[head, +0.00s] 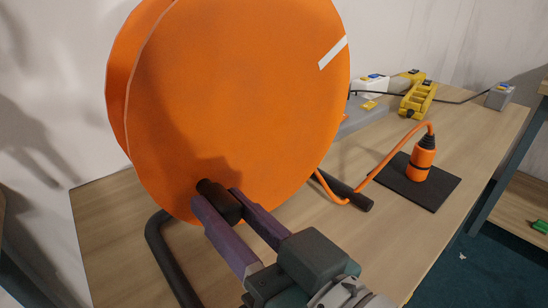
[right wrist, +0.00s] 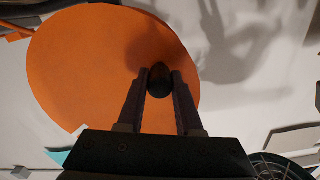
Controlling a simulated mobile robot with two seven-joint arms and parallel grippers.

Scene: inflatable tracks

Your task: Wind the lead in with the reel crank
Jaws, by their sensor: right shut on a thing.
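A large orange reel (head: 235,100) with a white stripe near its upper right edge stands on a black tube frame (head: 160,245) on the wooden table. Its black crank knob (head: 210,188) sticks out from the lower part of the disc. My right gripper (head: 235,205) has its purple fingers shut on the knob; the right wrist view shows the knob (right wrist: 160,77) between the fingertips. The orange lead (head: 385,160) runs from behind the reel to an orange and black plug (head: 422,160), upright on a black mat (head: 440,188). My left gripper is not in view.
A yellow object (head: 417,97), a white box with coloured parts (head: 370,86) and a grey box (head: 499,96) joined by a black cable stand at the back of the table (head: 380,235). The table's right edge drops to a dark blue floor.

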